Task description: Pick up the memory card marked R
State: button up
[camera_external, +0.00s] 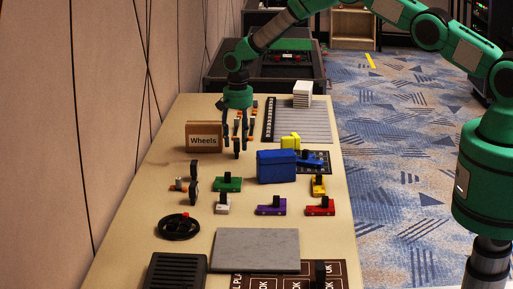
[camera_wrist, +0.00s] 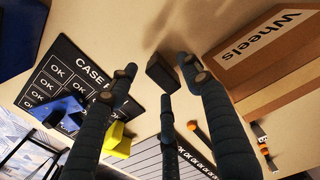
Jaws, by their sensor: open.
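My gripper (camera_external: 237,140) points down over the far-middle part of the table, right of the Wheels box. Its dark fingers are spread apart in the wrist view (camera_wrist: 160,80). A small dark block (camera_wrist: 162,73) lies on the table between the fingertips in that view, with no finger visibly closed on it. I cannot read any letter on it, so I cannot tell whether it is the memory card marked R. Small orange-and-black pieces (camera_wrist: 262,146) lie near the fingers. No R marking is legible in either view.
The Wheels box (camera_external: 203,137) stands close left of my gripper. A blue box (camera_external: 276,167), yellow block (camera_external: 290,142) and CASE plate (camera_wrist: 68,80) are on the other side. Several coloured pieces with black knobs, such as the green one (camera_external: 228,184), lie nearer. A grey slab (camera_external: 256,250) lies in front.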

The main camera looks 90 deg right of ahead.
jog(key=shift+f, duration=0.65)
jog(key=shift+c, duration=0.3)
jog(key=c, duration=1)
